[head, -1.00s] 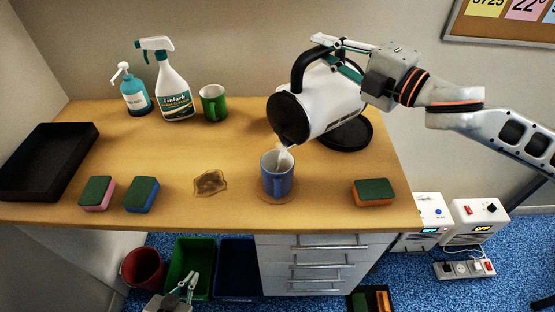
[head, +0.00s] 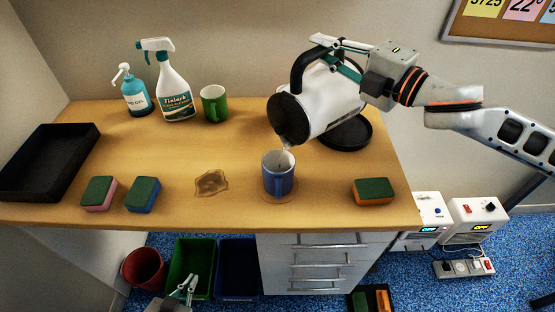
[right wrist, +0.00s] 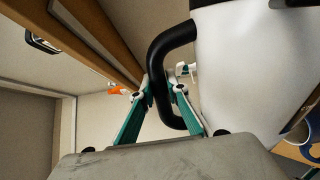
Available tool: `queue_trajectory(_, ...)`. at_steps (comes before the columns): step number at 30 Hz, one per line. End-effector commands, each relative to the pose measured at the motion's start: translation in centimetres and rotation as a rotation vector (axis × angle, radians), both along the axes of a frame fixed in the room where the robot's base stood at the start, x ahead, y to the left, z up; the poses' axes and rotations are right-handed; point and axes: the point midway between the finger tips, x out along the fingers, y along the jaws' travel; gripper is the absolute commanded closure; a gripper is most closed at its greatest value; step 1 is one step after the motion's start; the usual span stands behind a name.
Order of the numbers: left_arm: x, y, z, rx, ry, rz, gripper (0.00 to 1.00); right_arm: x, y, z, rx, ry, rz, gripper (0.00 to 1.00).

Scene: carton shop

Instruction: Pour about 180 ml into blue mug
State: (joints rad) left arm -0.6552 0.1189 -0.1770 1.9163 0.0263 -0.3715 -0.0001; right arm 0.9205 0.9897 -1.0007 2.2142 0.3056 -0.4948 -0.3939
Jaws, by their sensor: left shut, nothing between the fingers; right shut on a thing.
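The blue mug (head: 278,181) stands upright on a round tan coaster (head: 292,198) near the front edge of the counter. A white kettle (head: 333,98) with a black lid and handle is tilted above it, its spout just over the mug's rim. A thin stream runs from the spout into the mug. The liquid level inside is hard to tell. My right gripper (head: 338,58) is shut on the kettle's black handle, which also shows in the right wrist view (right wrist: 168,50). My left gripper (head: 186,289) is shut and empty, low in front of the counter.
A brown puddle (head: 211,182) lies left of the mug. Sponges (head: 374,191) lie along the front edge. A black kettle base (head: 352,134) is behind right. A green mug (head: 214,104), spray bottle (head: 174,90), gel bottle (head: 136,96) and black tray (head: 42,165) stand further left.

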Motion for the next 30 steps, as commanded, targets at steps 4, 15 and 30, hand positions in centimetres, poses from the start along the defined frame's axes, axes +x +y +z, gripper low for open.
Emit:
queue_trajectory(4, -0.03, 0.23, 0.03, 0.005, 0.002, 0.0, 1.0, 0.03, -0.07, 0.54, -0.005, -0.014, 0.0, 1.0)
queue_trajectory(15, -0.1, 0.67, -0.15, 0.012, 0.006, 0.001, 1.0, 0.1, -0.27, 0.69, -0.021, -0.028, -0.002, 1.0)
queue_trajectory(30, -0.13, 0.41, -0.45, 0.006, 0.007, 0.006, 1.0, -0.02, 0.05, 0.34, -0.002, -0.013, 0.002, 1.0)
